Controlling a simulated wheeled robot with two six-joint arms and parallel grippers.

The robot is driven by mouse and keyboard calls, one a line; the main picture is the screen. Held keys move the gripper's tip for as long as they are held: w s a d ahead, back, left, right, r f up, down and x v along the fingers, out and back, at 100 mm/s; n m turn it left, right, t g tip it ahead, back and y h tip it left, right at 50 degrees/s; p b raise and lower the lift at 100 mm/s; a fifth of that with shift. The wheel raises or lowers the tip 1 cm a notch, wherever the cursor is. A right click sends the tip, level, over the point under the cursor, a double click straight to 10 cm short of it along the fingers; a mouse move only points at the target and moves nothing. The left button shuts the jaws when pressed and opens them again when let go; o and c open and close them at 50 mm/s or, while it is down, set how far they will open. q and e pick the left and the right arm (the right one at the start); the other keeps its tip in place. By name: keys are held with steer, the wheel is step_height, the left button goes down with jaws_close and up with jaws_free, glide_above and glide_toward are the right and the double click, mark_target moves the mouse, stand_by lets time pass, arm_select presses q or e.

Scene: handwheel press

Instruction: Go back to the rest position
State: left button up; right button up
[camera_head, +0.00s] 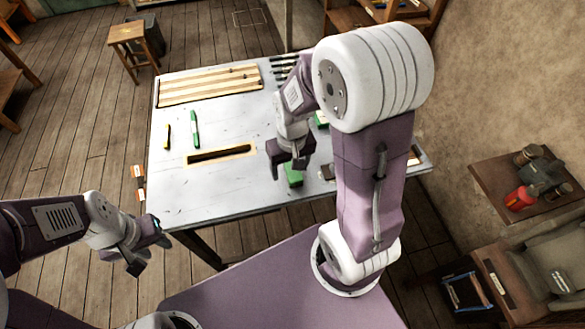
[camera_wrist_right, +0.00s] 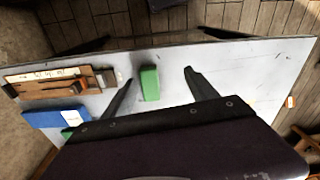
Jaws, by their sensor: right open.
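My right gripper (camera_head: 287,170) is over the table (camera_head: 240,190), pointing down with its fingers apart. A green block (camera_head: 293,178) lies on the table just below it. In the right wrist view the green block (camera_wrist_right: 150,83) shows between the two open fingers of my right gripper (camera_wrist_right: 159,77). It looks free, with a gap on the side of the right-hand finger. My left gripper (camera_head: 150,256) is off the table's near left corner, over the floor. Its fingers look spread and empty. My right arm hides part of the table's right side.
A slatted wooden rack (camera_head: 210,85) lies at the table's back left. A green marker (camera_head: 195,130), a yellow stick (camera_head: 167,136) and a slotted board (camera_head: 220,154) lie in front. A blue box (camera_wrist_right: 55,118) and a wooden tool board (camera_wrist_right: 50,83) lie near the right gripper.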

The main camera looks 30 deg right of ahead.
steer(key=s+a+n, duration=0.1)
steer(key=s+a, duration=0.2)
steer(key=s, duration=0.3)
arm_select(q)
steer(key=f+b, duration=0.4)
steer(key=shift+s+a+f+b, duration=0.1)
steer(key=shift+s+f+b, duration=0.1)
steer(key=shift+f+b, duration=0.2)
arm_select(e)
steer(key=f, duration=0.4)
steer(key=shift+w+d+f, duration=0.1)
steer(key=shift+w+d, duration=0.2)
steer(key=shift+d, duration=0.1)
